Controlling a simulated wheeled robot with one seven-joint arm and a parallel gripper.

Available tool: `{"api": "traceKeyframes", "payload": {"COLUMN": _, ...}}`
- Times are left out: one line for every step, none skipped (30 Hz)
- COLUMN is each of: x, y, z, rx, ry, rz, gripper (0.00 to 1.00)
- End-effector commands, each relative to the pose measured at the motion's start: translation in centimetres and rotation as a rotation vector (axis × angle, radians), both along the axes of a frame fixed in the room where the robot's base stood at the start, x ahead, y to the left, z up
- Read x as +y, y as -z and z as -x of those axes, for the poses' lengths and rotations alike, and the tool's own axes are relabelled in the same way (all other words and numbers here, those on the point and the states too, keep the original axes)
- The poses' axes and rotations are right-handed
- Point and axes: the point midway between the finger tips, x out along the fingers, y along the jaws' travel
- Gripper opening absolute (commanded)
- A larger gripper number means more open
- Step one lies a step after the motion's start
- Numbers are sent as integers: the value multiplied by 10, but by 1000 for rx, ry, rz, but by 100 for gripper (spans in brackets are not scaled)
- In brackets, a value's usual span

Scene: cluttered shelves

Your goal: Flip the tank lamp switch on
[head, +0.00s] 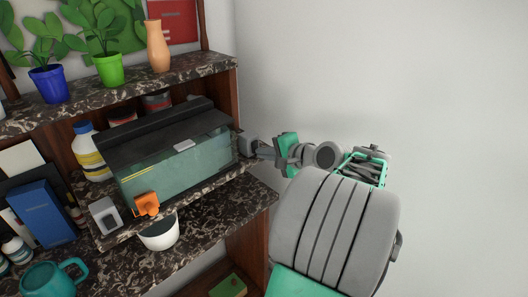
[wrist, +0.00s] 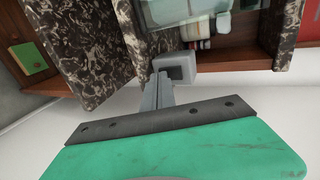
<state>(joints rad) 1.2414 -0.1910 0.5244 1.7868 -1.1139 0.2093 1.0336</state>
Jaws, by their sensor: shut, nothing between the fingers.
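A small grey box (head: 247,142) with a darker face is at the tank's right end; in the wrist view the box (wrist: 177,68) lies just beyond my fingertips. A similar light grey box (head: 106,215) stands at the tank's front left. I cannot tell a lever position on either. My gripper (head: 261,152) is shut and empty, with its tips (wrist: 161,78) at the right box; contact is unclear.
An orange object (head: 147,203) sits at the tank's front edge. A white pot (head: 159,234) and a teal mug (head: 48,277) are on the lower shelf. A white bottle (head: 88,150) stands left of the tank. The wall side at right is free.

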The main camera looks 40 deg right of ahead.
Motion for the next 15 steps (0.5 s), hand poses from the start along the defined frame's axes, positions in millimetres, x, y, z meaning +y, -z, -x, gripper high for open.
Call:
{"api": "traceKeyframes", "payload": {"x": 0, "y": 0, "z": -2, "rx": 0, "ry": -1, "rz": 0, "gripper": 0}}
{"api": "traceKeyframes", "payload": {"x": 0, "y": 0, "z": -2, "rx": 0, "ry": 0, "rz": 0, "gripper": 0}}
{"api": "traceKeyframes", "payload": {"x": 0, "y": 0, "z": -2, "rx": 0, "ry": 0, "rz": 0, "gripper": 0}}
{"api": "traceKeyframes", "payload": {"x": 0, "y": 0, "z": -2, "rx": 0, "ry": 0, "rz": -1, "gripper": 0}}
{"api": "traceKeyframes", "payload": {"x": 0, "y": 1, "z": -2, "rx": 0, "ry": 0, "rz": 0, "gripper": 0}}
{"api": "traceKeyframes", "payload": {"x": 0, "y": 0, "z": -2, "rx": 0, "ry": 0, "rz": 0, "gripper": 0}}
{"api": "traceKeyframes", "payload": {"x": 0, "y": 0, "z": -2, "rx": 0, "ry": 0, "rz": 0, "gripper": 0}}
{"api": "traceKeyframes", "payload": {"x": 0, "y": 0, "z": -2, "rx": 0, "ry": 0, "rz": 0, "gripper": 0}}
{"api": "traceKeyframes", "payload": {"x": 0, "y": 0, "z": -2, "rx": 0, "ry": 0, "rz": 0, "gripper": 0}}
{"api": "traceKeyframes", "payload": {"x": 0, "y": 0, "z": -2, "rx": 0, "ry": 0, "rz": 0, "gripper": 0}}
{"api": "traceKeyframes", "payload": {"x": 0, "y": 0, "z": -4, "rx": 0, "ry": -1, "rz": -1, "gripper": 0}}
{"api": "traceKeyframes", "payload": {"x": 1, "y": 0, "z": -7, "rx": 0, "ry": -2, "rz": -2, "gripper": 0}}
{"api": "traceKeyframes", "payload": {"x": 0, "y": 1, "z": -6, "rx": 0, "ry": -1, "rz": 1, "gripper": 0}}
{"api": "traceKeyframes", "payload": {"x": 0, "y": 2, "z": -6, "rx": 0, "ry": 0, "rz": 1, "gripper": 0}}
{"api": "traceKeyframes", "payload": {"x": 0, "y": 2, "z": -6, "rx": 0, "ry": 0, "rz": 1, "gripper": 0}}
